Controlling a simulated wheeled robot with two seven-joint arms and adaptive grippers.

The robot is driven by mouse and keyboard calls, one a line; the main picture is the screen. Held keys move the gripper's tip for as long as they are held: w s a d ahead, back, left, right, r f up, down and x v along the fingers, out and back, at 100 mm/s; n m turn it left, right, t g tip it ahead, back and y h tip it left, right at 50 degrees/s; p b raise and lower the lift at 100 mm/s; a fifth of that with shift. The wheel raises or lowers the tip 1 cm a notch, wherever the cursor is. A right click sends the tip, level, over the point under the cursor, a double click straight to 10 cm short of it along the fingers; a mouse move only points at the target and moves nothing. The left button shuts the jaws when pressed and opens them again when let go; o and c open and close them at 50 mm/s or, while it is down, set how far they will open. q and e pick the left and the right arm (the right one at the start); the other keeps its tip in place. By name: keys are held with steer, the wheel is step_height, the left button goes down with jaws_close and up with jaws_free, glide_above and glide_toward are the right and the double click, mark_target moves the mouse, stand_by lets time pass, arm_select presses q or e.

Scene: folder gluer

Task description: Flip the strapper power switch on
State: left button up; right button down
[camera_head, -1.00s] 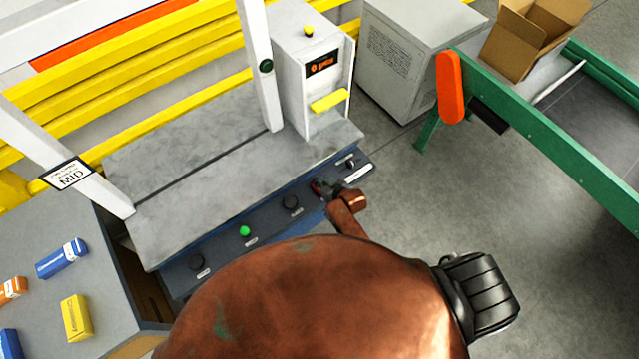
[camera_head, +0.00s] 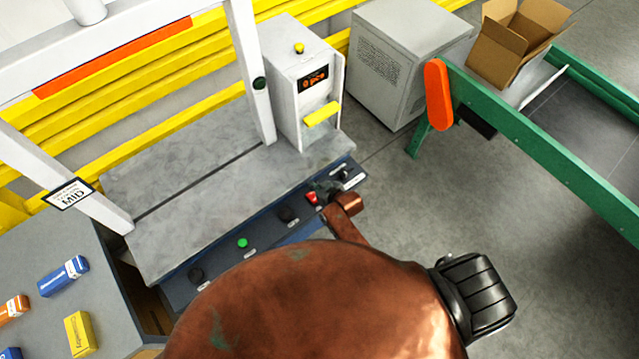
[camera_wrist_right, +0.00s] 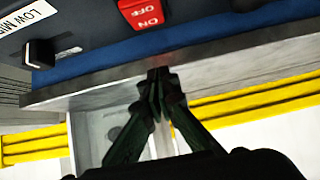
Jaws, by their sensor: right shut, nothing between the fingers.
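The strapper (camera_head: 190,200) is a grey-topped table with a white arch and a dark blue front panel. Its power switch, a red rocker (camera_head: 312,198), sits on that panel, right of a black knob. In the right wrist view the rocker (camera_wrist_right: 146,11) shows upside down at the top edge, marked OFF and ON; I cannot tell which side is pressed. My right gripper (camera_wrist_right: 158,76) is shut and empty, its tips apart from the rocker in the picture. In the head view the gripper (camera_head: 327,190) is small and dark, just right of the rocker. My left gripper is not in view.
The panel also has a green button (camera_head: 242,243), black knobs (camera_head: 287,214) and a small switch (camera_head: 344,174) at its right end. A white control box (camera_head: 290,90) stands behind. A green conveyor frame (camera_head: 540,135) is at right, with open floor between.

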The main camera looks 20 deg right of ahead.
steer(key=w+r+v, duration=0.1)
steer(key=v, duration=0.6)
steer(key=shift+a+r, duration=0.2)
steer(key=shift+r, duration=0.15)
steer(key=shift+s, duration=0.1)
